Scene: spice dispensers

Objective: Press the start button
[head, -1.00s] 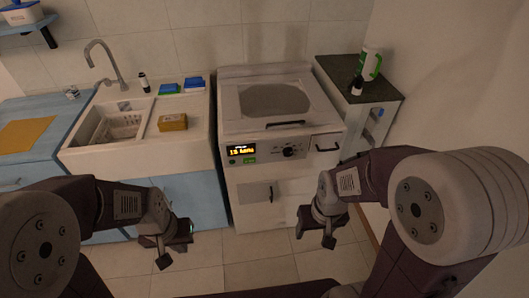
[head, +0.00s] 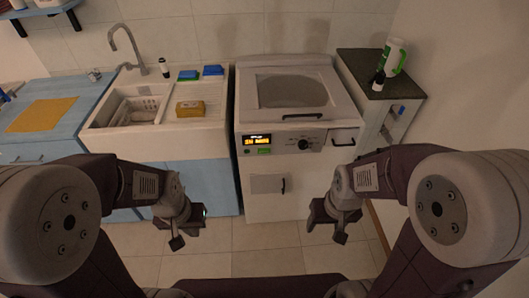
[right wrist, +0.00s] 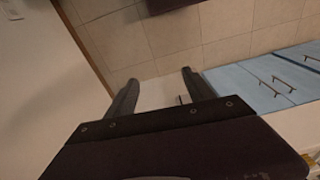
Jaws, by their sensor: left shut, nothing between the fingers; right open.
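A white top-loading washer (head: 265,198) stands ahead, its front facing me. Its panel has a lit orange display (head: 257,140), a round dark knob (head: 305,144) and a small green patch (head: 264,150) just under the display. The green patch looks like the start button, but its marking is too small to read. My left gripper (head: 187,230) is shut and empty, low in front of the blue cabinet, left of the panel. My right gripper (head: 327,230) is open and empty, below and right of the panel; it also shows in the right wrist view (right wrist: 158,90). Neither touches the washer.
A sink (head: 122,131) with a basket inside and a yellow sponge-like block (head: 190,108) stands left of the washer. A dark-topped side table (head: 365,70) with a green-and-white jug (head: 392,57) stands right. Tiled floor (head: 265,235) before the washer is clear.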

